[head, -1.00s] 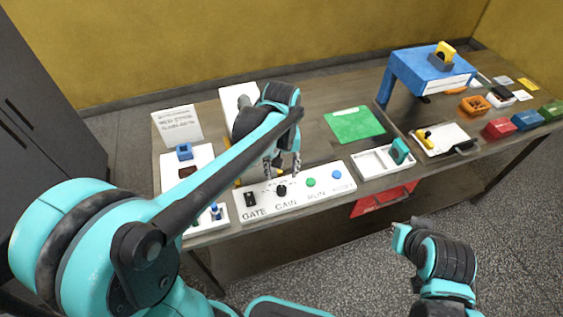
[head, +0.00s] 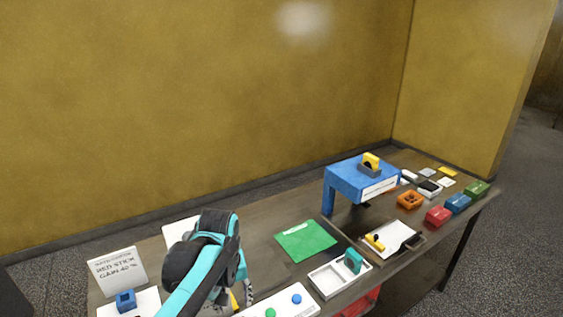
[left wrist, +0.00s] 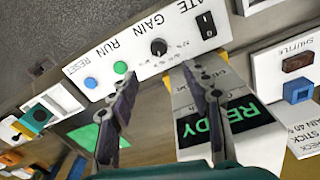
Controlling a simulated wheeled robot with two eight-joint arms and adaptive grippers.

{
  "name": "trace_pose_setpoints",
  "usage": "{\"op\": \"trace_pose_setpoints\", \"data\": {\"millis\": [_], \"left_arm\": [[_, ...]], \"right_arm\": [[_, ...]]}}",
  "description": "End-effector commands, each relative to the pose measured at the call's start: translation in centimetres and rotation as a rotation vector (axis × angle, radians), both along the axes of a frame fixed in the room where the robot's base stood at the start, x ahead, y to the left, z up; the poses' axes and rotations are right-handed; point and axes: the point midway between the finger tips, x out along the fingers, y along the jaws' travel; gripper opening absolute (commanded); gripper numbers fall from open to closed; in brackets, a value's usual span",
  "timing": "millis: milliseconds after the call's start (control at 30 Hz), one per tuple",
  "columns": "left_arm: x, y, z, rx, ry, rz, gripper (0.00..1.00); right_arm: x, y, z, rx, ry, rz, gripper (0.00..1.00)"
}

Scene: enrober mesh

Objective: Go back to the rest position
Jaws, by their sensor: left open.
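My left gripper (head: 236,297) is at the lower middle of the head view, over the table near the control panel. In the left wrist view its two fingers (left wrist: 165,85) are apart with nothing between them. The white control panel (left wrist: 139,62) carries a GATE switch, a GAIN knob, a green RUN button and a blue RESET button. Beside it a display (left wrist: 235,118) reads READY. In the head view only the panel's right end (head: 283,304) shows; my arm and the frame edge hide the rest. My right gripper is out of view.
A sign (head: 117,272) and a blue block (head: 126,300) are at the left. A green mat (head: 306,240), a white tray (head: 322,283), a blue stand (head: 350,183) and several coloured boxes line the table to the right. Yellow walls stand behind.

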Motion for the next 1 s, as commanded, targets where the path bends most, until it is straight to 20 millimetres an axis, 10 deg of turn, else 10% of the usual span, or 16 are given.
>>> {"op": "trace_pose_setpoints", "data": {"millis": [433, 933, 1000], "left_arm": [[-8.3, 3.2, -1.6, 0.071, -0.453, -0.264, 0.49], [-9.6, 3.7, -2.7, 0.120, -0.570, -0.333, 0.49], [-9.6, 3.7, -2.7, 0.120, -0.569, -0.333, 0.30]], "right_arm": [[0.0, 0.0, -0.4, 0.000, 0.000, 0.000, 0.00], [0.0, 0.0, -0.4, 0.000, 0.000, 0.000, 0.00], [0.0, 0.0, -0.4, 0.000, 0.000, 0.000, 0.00]]}}
